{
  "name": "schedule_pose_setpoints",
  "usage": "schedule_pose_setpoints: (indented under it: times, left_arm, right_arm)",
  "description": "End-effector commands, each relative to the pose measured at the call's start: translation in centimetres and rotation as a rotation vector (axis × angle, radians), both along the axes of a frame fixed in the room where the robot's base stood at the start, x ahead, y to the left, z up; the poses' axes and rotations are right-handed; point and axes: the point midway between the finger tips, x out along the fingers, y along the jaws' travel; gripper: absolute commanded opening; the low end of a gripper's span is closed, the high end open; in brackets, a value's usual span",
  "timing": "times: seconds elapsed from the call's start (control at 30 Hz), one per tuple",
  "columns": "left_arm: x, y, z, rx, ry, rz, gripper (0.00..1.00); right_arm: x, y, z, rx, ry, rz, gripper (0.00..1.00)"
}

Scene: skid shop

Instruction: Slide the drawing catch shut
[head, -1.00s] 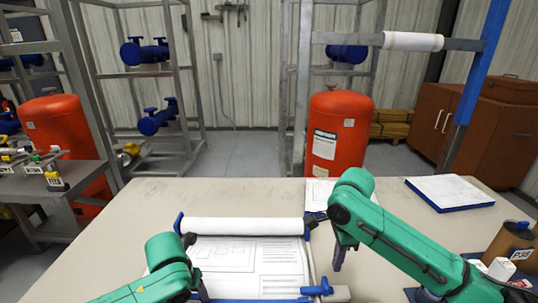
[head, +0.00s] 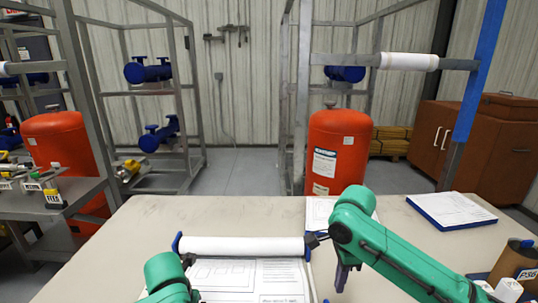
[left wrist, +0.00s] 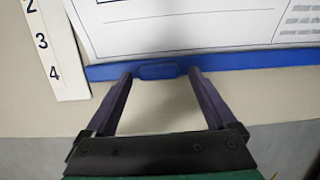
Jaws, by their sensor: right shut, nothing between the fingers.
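The drawing (head: 235,275) is a white printed sheet on the table, with a white roll (head: 245,246) between blue ends along its far edge. In the left wrist view a blue bar (left wrist: 250,60) runs along the sheet's edge and has a raised blue tab (left wrist: 158,71). I cannot tell whether this tab is the catch. My left gripper (left wrist: 160,75) is open, its dark fingertips at the bar on either side of the tab, with small gaps. My right gripper (head: 342,280) is shut and empty, pointing down just right of the sheet.
A white strip numbered 2, 3, 4 (left wrist: 55,50) lies left of the bar. A blue-edged paper stack (head: 450,211) is at the table's right. A brown container (head: 515,268) stands near the right edge. Bare tabletop (head: 150,215) lies left of the roll.

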Motion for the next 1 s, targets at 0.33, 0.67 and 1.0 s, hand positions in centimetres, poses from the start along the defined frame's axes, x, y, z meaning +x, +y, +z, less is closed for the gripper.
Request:
schedule_pose_setpoints:
  times: [0.33, 0.67, 1.0]
  left_arm:
    - [0.2, 0.1, 0.6, 0.000, -0.008, 0.001, 0.92]
    - [0.3, 0.1, 3.9, 0.000, -0.011, 0.001, 0.92]
    - [0.3, 0.1, 7.3, 0.000, -0.011, 0.001, 0.92]
  right_arm:
    - [0.0, 0.0, 0.0, 0.000, 0.000, 0.000, 0.00]
    - [0.0, 0.0, 0.0, 0.000, 0.000, 0.000, 0.00]
    - [0.0, 0.0, 0.0, 0.000, 0.000, 0.000, 0.00]
